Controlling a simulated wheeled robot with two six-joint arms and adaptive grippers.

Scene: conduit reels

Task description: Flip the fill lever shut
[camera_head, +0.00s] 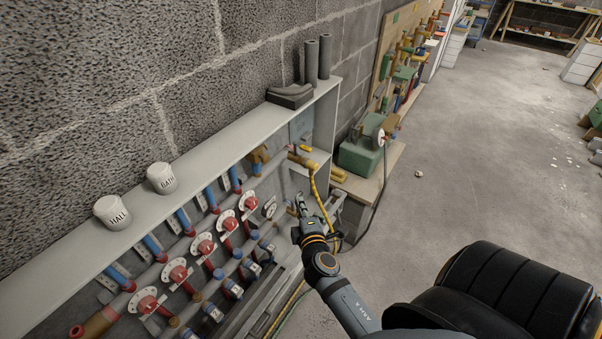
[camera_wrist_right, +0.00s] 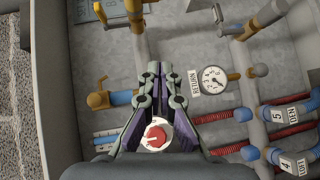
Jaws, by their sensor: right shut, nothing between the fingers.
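My right gripper (camera_head: 301,204) is at the far end of the manifold cabinet, its fingers shut with nothing between them. The wrist view shows the closed fingertips (camera_wrist_right: 152,70) over the cabinet's back panel. A brass valve with a small upright lever (camera_wrist_right: 101,98) is left of the fingers there. Another brass fitting (camera_wrist_right: 137,14) lies beyond the tips; in the head view a brass valve (camera_head: 302,160) there has a yellow hose (camera_head: 318,192) hanging from it. No label shows which lever is the fill lever. My left gripper is out of view.
A gauge labelled RETURN (camera_wrist_right: 214,81) is right of the fingers.

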